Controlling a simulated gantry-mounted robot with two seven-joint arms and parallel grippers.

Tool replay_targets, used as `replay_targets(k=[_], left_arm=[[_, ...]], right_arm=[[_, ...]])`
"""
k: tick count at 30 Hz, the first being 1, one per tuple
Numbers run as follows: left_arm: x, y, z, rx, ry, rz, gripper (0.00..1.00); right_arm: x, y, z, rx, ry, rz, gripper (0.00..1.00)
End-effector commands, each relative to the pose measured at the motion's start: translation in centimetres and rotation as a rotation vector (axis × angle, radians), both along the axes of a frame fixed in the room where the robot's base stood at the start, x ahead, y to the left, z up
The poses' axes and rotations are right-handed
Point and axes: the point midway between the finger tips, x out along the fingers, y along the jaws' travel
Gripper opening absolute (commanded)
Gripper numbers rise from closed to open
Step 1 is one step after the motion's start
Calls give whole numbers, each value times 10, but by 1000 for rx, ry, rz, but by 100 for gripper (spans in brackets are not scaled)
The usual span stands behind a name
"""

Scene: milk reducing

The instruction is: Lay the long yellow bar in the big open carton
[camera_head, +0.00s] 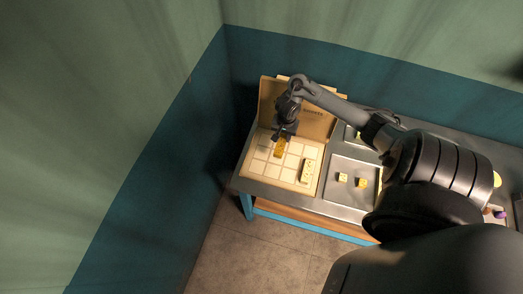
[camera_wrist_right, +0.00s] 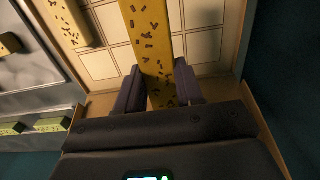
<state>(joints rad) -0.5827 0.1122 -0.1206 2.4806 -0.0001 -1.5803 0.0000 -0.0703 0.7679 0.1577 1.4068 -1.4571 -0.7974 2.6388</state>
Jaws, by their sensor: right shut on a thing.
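The long yellow bar (camera_head: 280,148) with dark specks is held by my right gripper (camera_head: 285,133) over the big open carton (camera_head: 246,171). In the right wrist view the bar (camera_wrist_right: 155,45) lies between the two fingers of my right gripper (camera_wrist_right: 159,92) and stretches away from them over the carton's pale gridded floor (camera_wrist_right: 108,35). Whether the bar touches the floor I cannot tell. A second speckled yellow piece (camera_head: 307,171) lies in the carton at its right side; it also shows in the wrist view (camera_wrist_right: 66,22). My left gripper is not in view.
The carton's raised lid (camera_head: 318,124) stands at the back. Right of the carton is a grey tray (camera_head: 346,198) with two small yellow blocks (camera_head: 342,177) (camera_head: 361,182). The carton sits near the left end of the table, close to the teal wall (camera_head: 185,130).

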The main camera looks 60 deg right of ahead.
Motion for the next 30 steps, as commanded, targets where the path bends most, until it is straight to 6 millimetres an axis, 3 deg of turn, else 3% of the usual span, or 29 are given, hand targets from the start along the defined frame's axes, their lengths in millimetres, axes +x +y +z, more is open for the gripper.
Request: replay_targets(k=[3, 12, 20, 30], left_arm=[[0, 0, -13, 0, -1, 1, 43], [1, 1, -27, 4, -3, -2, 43], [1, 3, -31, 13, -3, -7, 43], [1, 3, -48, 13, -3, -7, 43]], right_arm=[[22, 18, -20, 6, -5, 0, 0], [60, 47, -46, 3, -3, 0, 0], [68, 53, -56, 1, 0, -1, 0], [68, 53, -91, 1, -1, 0, 0]])
